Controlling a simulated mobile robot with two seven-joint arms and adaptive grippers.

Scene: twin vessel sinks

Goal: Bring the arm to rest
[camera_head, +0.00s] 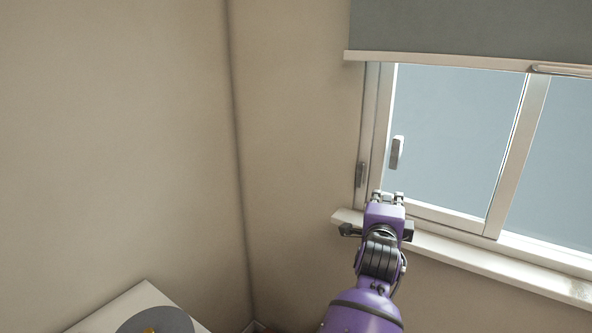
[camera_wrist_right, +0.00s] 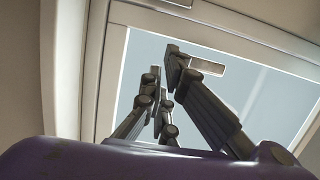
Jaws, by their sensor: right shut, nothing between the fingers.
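My right gripper (camera_head: 388,197) is on the purple right arm, raised in front of the window at the right of the head view. Its fingers point up and away, over the left end of the window sill, and are empty. In the right wrist view the dark fingers of the right gripper (camera_wrist_right: 172,72) stand against the window pane. I cannot tell from the views whether they touch the window. My left gripper is not in view.
A window (camera_head: 455,140) with a handle (camera_head: 397,152) and a light sill (camera_head: 480,262) is at the right, under a grey blind (camera_head: 470,28). Beige walls (camera_head: 110,130) meet in a corner. A white surface with a grey round thing (camera_head: 155,322) shows at bottom left.

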